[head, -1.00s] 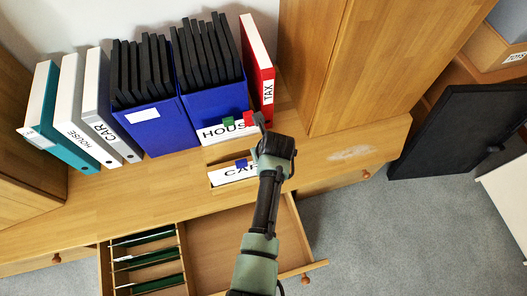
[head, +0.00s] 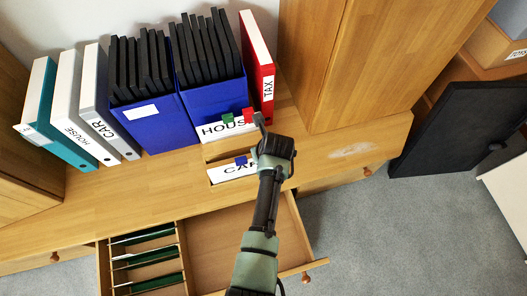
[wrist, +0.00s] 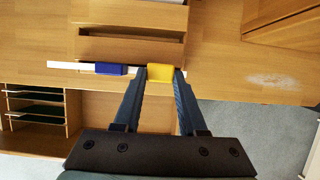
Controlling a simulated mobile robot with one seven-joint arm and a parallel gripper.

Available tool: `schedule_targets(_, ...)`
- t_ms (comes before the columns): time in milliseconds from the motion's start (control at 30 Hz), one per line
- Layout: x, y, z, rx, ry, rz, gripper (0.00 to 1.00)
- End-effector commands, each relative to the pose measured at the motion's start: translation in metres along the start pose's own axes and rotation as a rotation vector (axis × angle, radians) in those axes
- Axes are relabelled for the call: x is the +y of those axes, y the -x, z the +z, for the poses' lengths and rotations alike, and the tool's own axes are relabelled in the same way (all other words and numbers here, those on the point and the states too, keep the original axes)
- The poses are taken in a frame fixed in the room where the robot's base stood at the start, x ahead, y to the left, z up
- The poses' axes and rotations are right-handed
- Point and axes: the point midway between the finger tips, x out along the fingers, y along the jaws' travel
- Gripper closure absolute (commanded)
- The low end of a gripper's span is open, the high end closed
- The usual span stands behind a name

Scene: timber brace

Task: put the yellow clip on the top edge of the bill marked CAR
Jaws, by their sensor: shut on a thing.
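The bill marked CAR (head: 228,174) stands in a wooden slotted holder on the desk, partly hidden by my gripper in the head view. A blue clip (head: 241,161) sits on its top edge, and that clip also shows in the wrist view (wrist: 110,68). My gripper (wrist: 160,75) is shut on the yellow clip (wrist: 160,74). The yellow clip is just right of the blue clip, close to the right end of the bill's white top edge. I cannot tell whether it touches the bill. The head view hides the yellow clip.
The bill marked HOUSE (head: 212,132) stands behind, with a green clip (head: 228,118) and a red clip (head: 248,115). Blue file boxes (head: 155,125) and a red TAX binder (head: 258,60) stand at the back. An open drawer (head: 225,245) lies in front; bare desk is at right.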

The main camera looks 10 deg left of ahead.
Motion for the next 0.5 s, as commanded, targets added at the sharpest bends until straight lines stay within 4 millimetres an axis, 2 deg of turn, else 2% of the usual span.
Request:
schedule_targets(333, -0.0001, -0.0019, -0.0007, 0.0, 0.0, 0.0, 1.0)
schedule_targets(367, -0.0001, -0.0019, -0.0007, 0.0, 0.0, 0.0, 0.57)
schedule_targets(500, -0.0001, -0.0019, -0.0007, 0.0, 0.0, 0.0, 0.32)
